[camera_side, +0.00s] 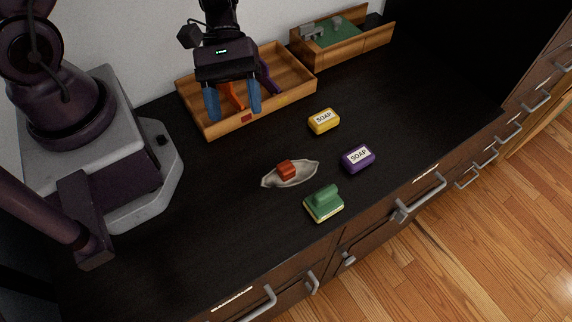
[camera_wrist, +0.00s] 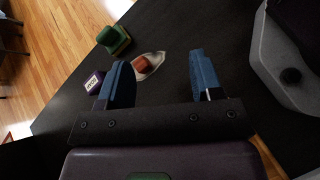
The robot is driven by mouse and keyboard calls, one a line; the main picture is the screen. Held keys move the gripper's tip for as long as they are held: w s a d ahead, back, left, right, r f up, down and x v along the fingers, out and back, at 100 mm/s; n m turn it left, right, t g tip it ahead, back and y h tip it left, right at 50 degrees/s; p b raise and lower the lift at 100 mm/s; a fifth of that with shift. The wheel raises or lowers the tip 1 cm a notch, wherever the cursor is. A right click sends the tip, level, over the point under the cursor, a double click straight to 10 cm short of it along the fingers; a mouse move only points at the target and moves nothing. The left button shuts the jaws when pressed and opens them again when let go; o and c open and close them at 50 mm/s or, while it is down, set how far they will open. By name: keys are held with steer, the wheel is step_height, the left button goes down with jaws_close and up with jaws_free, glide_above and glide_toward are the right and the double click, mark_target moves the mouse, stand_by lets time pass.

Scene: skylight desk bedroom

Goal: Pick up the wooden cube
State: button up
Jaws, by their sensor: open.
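The wooden cube (camera_side: 285,170) is small and reddish-brown. It sits in a shallow, pale, boat-shaped dish (camera_side: 306,177) on the dark desktop. In the wrist view the cube (camera_wrist: 144,65) and the dish (camera_wrist: 157,59) show beyond and between my fingers. My gripper (camera_side: 233,104) is open, with two blue fingers, above the wooden tray at the back. It is well behind the cube and apart from it. In the wrist view the gripper (camera_wrist: 158,75) has nothing between its fingertips.
A wooden tray (camera_side: 215,130) holding orange and purple items lies under my gripper. A second wooden box (camera_side: 345,50) stands behind it. A yellow soap (camera_side: 323,121), a purple soap (camera_side: 358,159) and a green-handled block (camera_side: 324,204) lie near the dish. The desktop left of the dish is clear.

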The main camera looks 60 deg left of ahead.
mark_target(286, 166)
steer(key=shift+w+d+f+n+t+h, duration=0.65)
steer(key=shift+w+f+n, duration=0.1)
steer(key=shift+f+n, duration=0.45)
steer(key=shift+w+d+f+n+t+h, duration=0.6)
steer(key=shift+w+f+n+t, duration=0.15)
steer(key=shift+f+n, duration=0.5)
steer(key=shift+w+d+f+n+t+h, duration=0.6)
steer(key=shift+w+f+n, duration=0.2)
steer(key=shift+f+n, duration=0.4)
step_height(286, 166, down, 2)
steer(key=shift+f, duration=0.25)
steer(key=shift+f+x, duration=0.25)
steer(key=shift+x, duration=0.75)
steer(key=shift+d+f, duration=0.25)
steer(key=shift+d, duration=0.2)
steer(key=c, duration=1)
